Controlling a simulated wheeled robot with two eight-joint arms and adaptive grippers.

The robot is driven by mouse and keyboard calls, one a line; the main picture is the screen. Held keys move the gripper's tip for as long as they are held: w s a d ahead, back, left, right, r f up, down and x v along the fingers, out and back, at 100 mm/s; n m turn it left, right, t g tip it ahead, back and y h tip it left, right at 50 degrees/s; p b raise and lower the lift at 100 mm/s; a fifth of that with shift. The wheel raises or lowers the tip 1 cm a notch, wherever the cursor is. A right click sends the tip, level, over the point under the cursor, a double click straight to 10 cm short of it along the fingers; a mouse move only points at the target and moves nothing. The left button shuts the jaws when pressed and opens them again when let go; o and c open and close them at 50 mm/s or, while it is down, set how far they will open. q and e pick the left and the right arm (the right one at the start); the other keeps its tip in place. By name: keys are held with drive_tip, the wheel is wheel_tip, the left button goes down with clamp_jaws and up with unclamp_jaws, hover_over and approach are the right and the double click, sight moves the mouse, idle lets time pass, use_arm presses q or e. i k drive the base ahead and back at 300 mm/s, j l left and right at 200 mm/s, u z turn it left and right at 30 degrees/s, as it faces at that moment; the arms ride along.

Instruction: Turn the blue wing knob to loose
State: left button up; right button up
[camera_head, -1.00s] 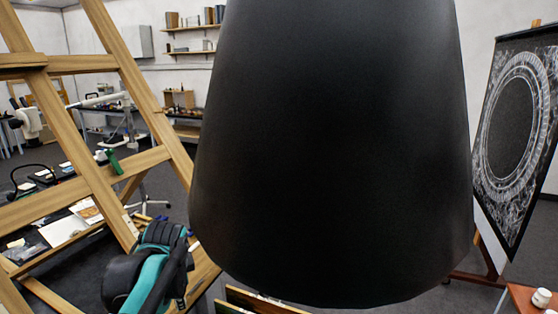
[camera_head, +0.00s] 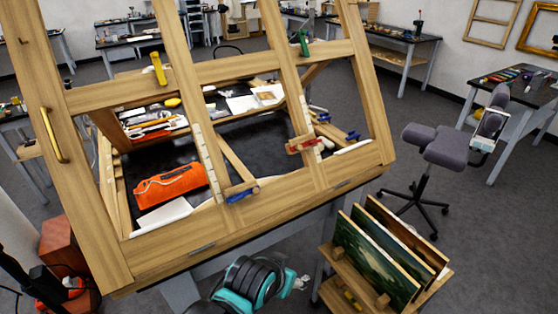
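A blue wing knob (camera_head: 241,194) sits on a wooden clamp bar at the lower front rail of the large tilted wooden frame (camera_head: 190,240). It is small in view, and I cannot tell how tight it is. A similar red knob (camera_head: 303,145) sits on another bar to its right. More small blue pieces (camera_head: 352,135) lie on the right side of the frame. A black and teal part of my arm shows at the bottom edge, below the frame. No fingertips of either gripper are in view.
An orange pouch (camera_head: 170,185) lies on the black surface inside the frame. A rack of paintings (camera_head: 375,260) stands at the lower right, with a grey chair (camera_head: 434,146) behind it. Floor is open between the chair and the back tables.

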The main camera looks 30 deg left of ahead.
sight(235, 198)
drive_tip(key=j+u, duration=0.25)
drive_tip(key=u, duration=0.25)
drive_tip(key=j+u, duration=0.3)
drive_tip(key=u, duration=0.15)
